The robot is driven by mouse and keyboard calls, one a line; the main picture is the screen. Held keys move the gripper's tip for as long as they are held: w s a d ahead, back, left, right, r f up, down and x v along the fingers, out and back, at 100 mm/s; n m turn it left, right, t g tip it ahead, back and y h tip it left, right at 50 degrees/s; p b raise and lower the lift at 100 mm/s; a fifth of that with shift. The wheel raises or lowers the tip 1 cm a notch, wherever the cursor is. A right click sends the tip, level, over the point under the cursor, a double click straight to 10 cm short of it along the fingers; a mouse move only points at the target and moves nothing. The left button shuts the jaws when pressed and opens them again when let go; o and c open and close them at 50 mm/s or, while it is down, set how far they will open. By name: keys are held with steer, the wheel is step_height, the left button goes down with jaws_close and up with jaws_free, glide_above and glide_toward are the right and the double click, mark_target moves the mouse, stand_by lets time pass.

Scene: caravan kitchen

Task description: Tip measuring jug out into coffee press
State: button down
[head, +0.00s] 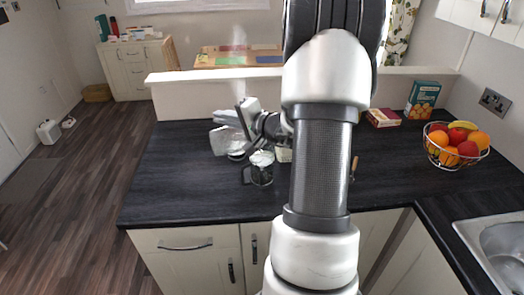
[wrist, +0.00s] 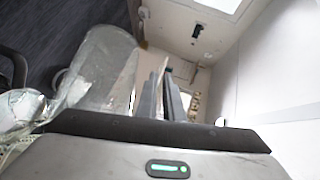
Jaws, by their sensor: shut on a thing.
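The measuring jug (head: 221,141) is clear and is held tipped well over on its side above the counter, just left of the coffee press. In the wrist view the jug (wrist: 106,68) shows large and see-through beside the fingers. My gripper (head: 245,112) is shut on the jug; its fingers also show in the wrist view (wrist: 167,95). The coffee press (head: 262,174) stands upright on the dark counter, glass with a dark handle on its left. I cannot tell whether jug and press touch, or whether anything is flowing.
The dark counter (head: 180,175) is clear to the left. The sink (head: 506,262) is at the front right. My arm hides the middle of the counter.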

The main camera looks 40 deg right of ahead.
steer(key=shift+s+d+r+p, duration=0.35)
steer(key=shift+d+p, duration=0.15)
steer(key=shift+p, duration=0.1)
steer(key=shift+f+t, duration=0.1)
steer(key=shift+t, duration=0.2)
steer(key=shift+s+d+r+m+t+y+b, duration=0.35)
steer(key=shift+d+r+m+b, duration=0.35)
steer(key=shift+b, duration=0.8)
steer(key=shift+s+d+r+m+t+b, duration=0.1)
steer(key=shift+s+d+m+t+b, duration=0.2)
steer(key=shift+d+b, duration=0.3)
